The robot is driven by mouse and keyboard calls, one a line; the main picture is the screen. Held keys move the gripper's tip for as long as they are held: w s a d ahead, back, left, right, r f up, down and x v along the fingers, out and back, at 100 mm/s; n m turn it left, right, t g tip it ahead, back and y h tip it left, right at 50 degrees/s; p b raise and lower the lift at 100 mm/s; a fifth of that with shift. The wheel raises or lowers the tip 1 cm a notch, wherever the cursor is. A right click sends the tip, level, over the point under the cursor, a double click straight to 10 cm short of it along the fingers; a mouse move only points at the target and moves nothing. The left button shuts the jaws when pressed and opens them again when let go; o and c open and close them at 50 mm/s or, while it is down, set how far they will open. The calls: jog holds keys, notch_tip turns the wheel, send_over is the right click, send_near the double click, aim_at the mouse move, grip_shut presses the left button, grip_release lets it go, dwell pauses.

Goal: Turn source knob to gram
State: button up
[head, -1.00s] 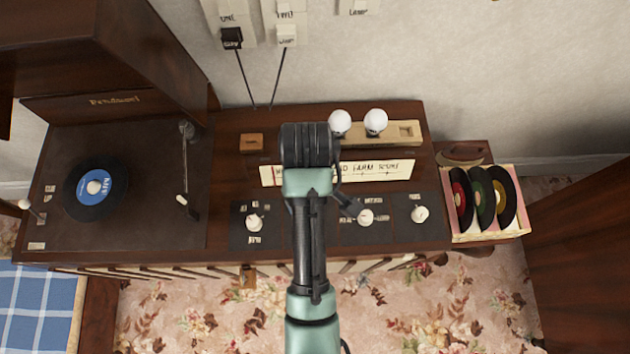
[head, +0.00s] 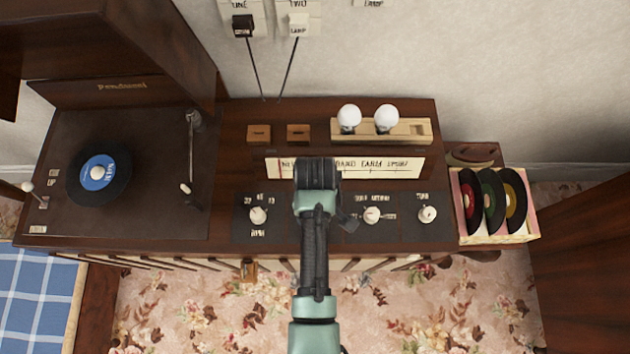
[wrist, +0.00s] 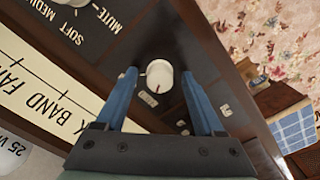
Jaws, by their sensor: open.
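A white knob (wrist: 160,75) with a dark mark on its top sits on a dark panel in the wrist view. By its place beside the volume knob, it seems to be the source knob; its small labels (wrist: 148,99) are too small to read. My gripper (wrist: 157,76) is open, with one blue finger on each side of the knob in this view. I see no clear contact, and I cannot tell how far down the fingers reach. In the head view my wrist hides this knob and the fingers.
The volume knob (head: 372,215), with mute, soft and medium labels, is on the right, and the tune knob (head: 428,214) beyond it. The rpm knob (head: 258,216) is on the left. A dial plate (head: 400,167) and two bulbs (head: 386,117) stand behind. A turntable holds a record (head: 99,176).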

grip_shut()
jog(key=shift+r+m+p, duration=0.1)
jog(key=shift+m+p, duration=0.3)
jog(key=shift+p, duration=0.05)
jog(key=shift+m+p, duration=0.55)
jog(key=shift+m, duration=0.15)
jog(key=m+p, duration=0.2)
jog(key=m, duration=0.1)
jog(key=m+p, duration=0.2)
jog(key=m, duration=0.4)
jog(key=shift+m+p, duration=0.4)
grip_release()
